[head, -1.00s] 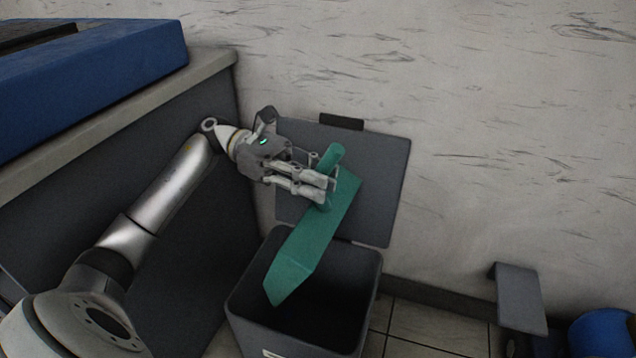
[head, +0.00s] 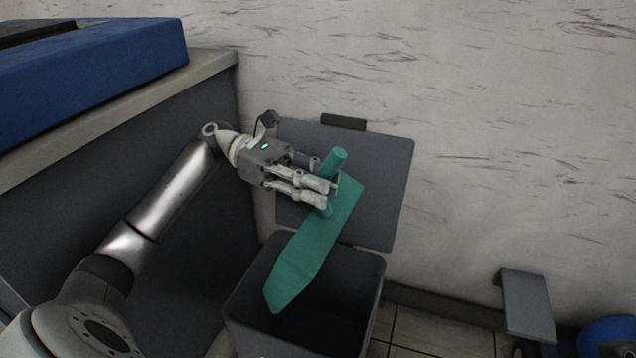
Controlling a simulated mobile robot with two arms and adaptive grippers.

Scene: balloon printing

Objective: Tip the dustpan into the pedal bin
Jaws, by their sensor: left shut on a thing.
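The green dustpan (head: 311,250) is tilted steeply over the mouth of the grey pedal bin (head: 362,305), its lower end inside the opening. My left gripper (head: 326,194) is shut on the dustpan's handle, above the bin and in front of its raised lid (head: 388,180). The lid stands open against the wall. A small dark bluish patch shows faintly inside the bin, too dim to make out. The dustpan hides part of the bin's interior. My right gripper is not in view.
A counter (head: 120,115) with a blue box-like thing (head: 95,75) on it stands at the left, close to the bin. A pale wall (head: 500,150) is behind. At the right are a grey panel (head: 527,303) and a blue round object (head: 607,337).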

